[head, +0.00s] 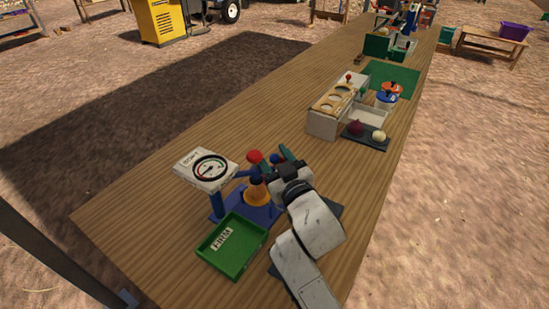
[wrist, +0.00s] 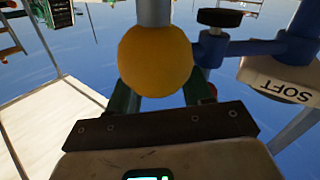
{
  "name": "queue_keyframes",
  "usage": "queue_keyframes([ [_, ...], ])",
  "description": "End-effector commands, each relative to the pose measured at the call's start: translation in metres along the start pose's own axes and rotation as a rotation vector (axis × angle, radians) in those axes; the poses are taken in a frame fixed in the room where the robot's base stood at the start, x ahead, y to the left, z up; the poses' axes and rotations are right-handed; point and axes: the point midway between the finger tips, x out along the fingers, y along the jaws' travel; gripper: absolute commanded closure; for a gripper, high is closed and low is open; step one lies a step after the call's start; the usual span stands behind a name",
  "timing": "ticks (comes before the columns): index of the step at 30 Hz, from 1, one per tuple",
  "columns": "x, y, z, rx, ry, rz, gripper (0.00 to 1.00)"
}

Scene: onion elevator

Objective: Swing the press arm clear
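The press stands on a blue base (head: 223,209) on the bench, with a dial gauge (head: 207,168) at its left and a red ball (head: 255,156) near its top. An orange-yellow round thing (head: 258,194) sits low in the press. In the wrist view an orange-yellow ball (wrist: 155,58) meets a grey stem, and a blue press arm (wrist: 245,48) runs right from beside it. My gripper (head: 277,159) is at the press, its green fingers (wrist: 198,88) apart and flanking the ball's lower edge. I cannot tell whether they touch it.
A green tray (head: 259,242) with a white label lies in front of the press. Farther along the bench are a holed sorting box (head: 325,122), a dark tray (head: 371,144) with a red and a pale onion, and lidded jars. Bare wood lies between them and the press.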

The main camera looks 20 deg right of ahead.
Motion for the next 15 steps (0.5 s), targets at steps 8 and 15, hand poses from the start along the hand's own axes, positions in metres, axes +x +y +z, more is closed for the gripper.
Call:
queue_keyframes([
  [8,-0.0003,0.0000,0.0001,0.000,0.000,0.000,0.77],
  [15,-0.0003,0.0001,0.0001,0.000,0.000,0.000,0.99],
])
